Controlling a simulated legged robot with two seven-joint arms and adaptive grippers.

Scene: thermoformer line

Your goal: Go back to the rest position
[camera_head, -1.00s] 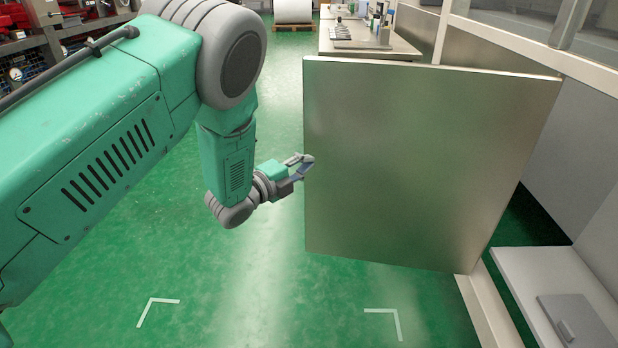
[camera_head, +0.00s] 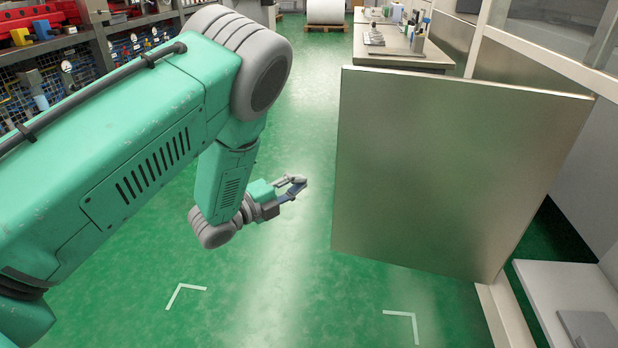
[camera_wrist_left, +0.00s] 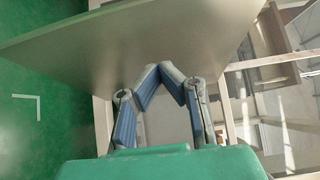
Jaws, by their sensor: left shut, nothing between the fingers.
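My left gripper (camera_head: 294,188) is in the middle of the head view, at the end of my green arm. It is shut and empty, above the green floor. A metal door panel (camera_head: 460,170) stands open to its right, with a visible gap between the fingers and the panel's left edge. In the left wrist view, the fingertips of the gripper (camera_wrist_left: 165,70) meet, and the panel (camera_wrist_left: 130,45) spans the top of the picture behind them. My right gripper is not in view.
A shelf with tools (camera_head: 75,50) stands at the upper left. A workbench (camera_head: 400,55) is behind the panel. A grey ledge (camera_head: 550,290) is at the lower right. White corner marks (camera_head: 185,292) lie on the open green floor.

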